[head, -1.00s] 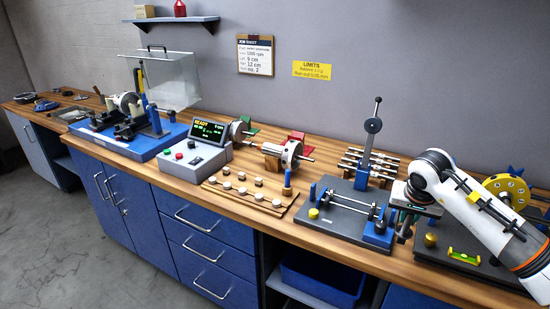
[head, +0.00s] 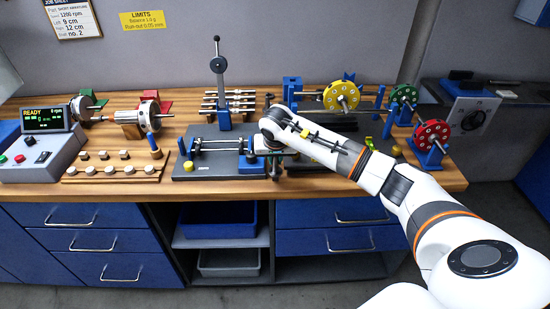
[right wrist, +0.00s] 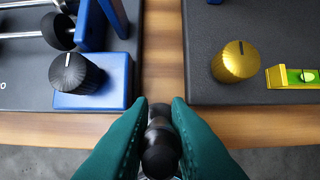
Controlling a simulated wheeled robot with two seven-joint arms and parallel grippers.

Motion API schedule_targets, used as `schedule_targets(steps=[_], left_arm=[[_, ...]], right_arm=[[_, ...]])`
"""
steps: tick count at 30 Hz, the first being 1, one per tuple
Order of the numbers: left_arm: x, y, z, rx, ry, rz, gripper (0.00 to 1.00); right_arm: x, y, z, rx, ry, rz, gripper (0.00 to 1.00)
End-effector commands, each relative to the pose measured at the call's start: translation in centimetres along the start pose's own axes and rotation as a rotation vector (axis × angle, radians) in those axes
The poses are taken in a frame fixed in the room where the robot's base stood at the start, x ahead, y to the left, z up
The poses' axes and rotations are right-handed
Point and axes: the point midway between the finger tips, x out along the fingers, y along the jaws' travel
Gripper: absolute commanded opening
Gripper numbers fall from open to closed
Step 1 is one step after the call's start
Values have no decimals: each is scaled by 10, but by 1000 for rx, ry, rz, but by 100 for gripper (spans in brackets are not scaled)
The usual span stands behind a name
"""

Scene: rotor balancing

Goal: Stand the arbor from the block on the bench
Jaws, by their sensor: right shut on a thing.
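My right gripper (head: 275,158) is over the bench's front part, just right of the dark plate with the blue supports. In the right wrist view its teal fingers (right wrist: 160,120) are shut on a dark, round-ended piece (right wrist: 160,155). Its lower part is hidden, so I cannot tell for sure that it is the arbor or whether it touches the bench (right wrist: 163,62). Several metal arbors (head: 229,97) lie across a rack at the back. A wheel on a shaft (head: 149,116) rests by a wooden block (head: 126,117). My left gripper is out of view.
A dark plate (head: 200,168) with a black knob (right wrist: 77,73) stands left of the gripper. Another dark plate (right wrist: 225,25) with a gold knob (right wrist: 240,62) stands right. A narrow strip of wood lies between them. A red disc (head: 432,134) stands at the right.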

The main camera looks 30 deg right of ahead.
Motion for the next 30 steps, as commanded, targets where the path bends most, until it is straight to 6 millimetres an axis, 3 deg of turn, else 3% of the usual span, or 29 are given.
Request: schedule_targets(steps=[13,14,17,26,30], left_arm=[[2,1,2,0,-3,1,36],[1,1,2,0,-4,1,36],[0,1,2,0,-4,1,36],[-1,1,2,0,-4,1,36],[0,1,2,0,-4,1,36]], right_arm=[[12,0,-4,0,-4,0,0],[11,0,-4,0,-2,-1,21],[11,0,-4,0,-1,-1,38],[10,0,-4,0,-1,0,38],[0,0,-2,-1,-5,2,38]])
